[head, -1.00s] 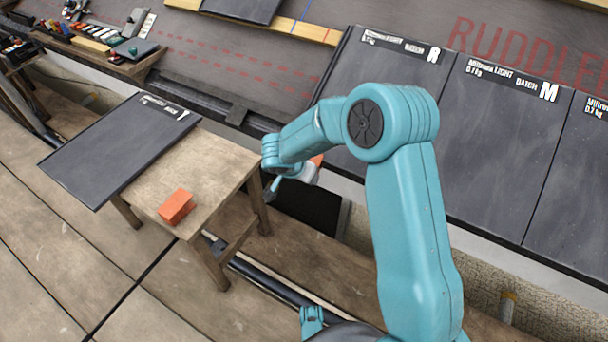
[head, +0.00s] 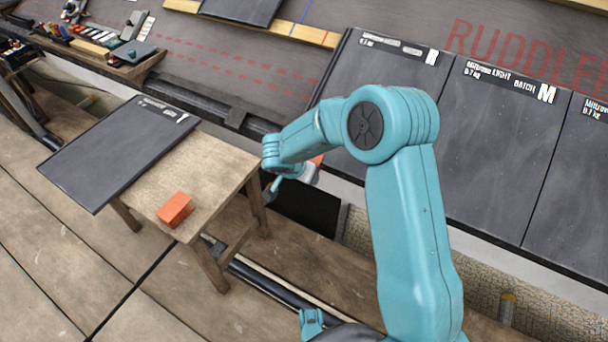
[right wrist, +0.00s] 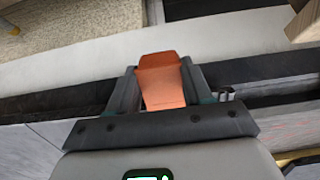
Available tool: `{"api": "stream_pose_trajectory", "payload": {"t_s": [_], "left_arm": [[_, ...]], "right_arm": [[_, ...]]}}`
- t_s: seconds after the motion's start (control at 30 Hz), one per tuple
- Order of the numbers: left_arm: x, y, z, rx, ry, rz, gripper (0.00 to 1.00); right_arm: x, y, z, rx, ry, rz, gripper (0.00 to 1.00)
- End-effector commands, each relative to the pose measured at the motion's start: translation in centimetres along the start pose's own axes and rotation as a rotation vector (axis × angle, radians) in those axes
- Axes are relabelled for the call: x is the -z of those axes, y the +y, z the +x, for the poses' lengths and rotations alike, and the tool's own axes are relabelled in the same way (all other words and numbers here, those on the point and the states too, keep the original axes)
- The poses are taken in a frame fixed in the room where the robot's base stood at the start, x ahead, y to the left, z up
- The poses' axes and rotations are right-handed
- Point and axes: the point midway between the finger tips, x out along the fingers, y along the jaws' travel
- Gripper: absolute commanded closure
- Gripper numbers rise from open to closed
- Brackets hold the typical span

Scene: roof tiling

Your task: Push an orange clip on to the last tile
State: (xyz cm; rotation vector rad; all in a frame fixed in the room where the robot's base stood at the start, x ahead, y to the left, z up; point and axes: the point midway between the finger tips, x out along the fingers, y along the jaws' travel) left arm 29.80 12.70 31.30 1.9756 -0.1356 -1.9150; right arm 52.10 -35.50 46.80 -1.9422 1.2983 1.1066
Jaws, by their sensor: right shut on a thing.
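My right gripper (right wrist: 164,90) is shut on an orange clip (right wrist: 163,80), which sticks out beyond the fingers in the right wrist view. In the head view the right gripper (head: 300,176) hangs beside the lower left edge of the dark tile marked R (head: 385,100), partly behind my arm, and only a sliver of the orange clip (head: 317,160) shows. Whether the clip touches a tile I cannot tell. A second orange piece (head: 175,210) lies on a wooden bench (head: 210,170).
A loose dark tile (head: 115,150) lies on the bench, overhanging its left side. To the right of R, the tile marked M (head: 490,150) and another tile (head: 580,190) are laid on the roof. A wooden tool tray (head: 110,55) stands at upper left. A dark gutter runs below the tiles.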

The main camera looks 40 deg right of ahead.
Motion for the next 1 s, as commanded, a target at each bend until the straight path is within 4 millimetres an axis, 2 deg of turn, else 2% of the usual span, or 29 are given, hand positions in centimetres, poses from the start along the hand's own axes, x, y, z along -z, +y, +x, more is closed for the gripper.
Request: {"api": "stream_pose_trajectory", "payload": {"t_s": [0.77, 0.8, 0.9, 1.0], "left_arm": [[0.0, 0.04, -0.11, 0.0, 0.0, 0.0, 0.57], [0.0, 0.04, -0.11, 0.0, 0.0, 0.0, 0.57], [0.0, 0.04, -0.11, 0.0, 0.0, 0.0, 0.57], [0.0, 0.04, -0.1, 0.0, 0.0, 0.0, 0.57]], "right_arm": [[0.95, -0.1, -0.1, 0.003, 0.004, 0.002, 1.0], [0.94, -0.09, -0.1, 0.003, 0.004, 0.001, 0.47], [0.91, -0.08, -0.09, 0.003, 0.003, 0.001, 0.2], [0.85, -0.06, -0.06, 0.002, 0.002, 0.001, 0.2]]}}
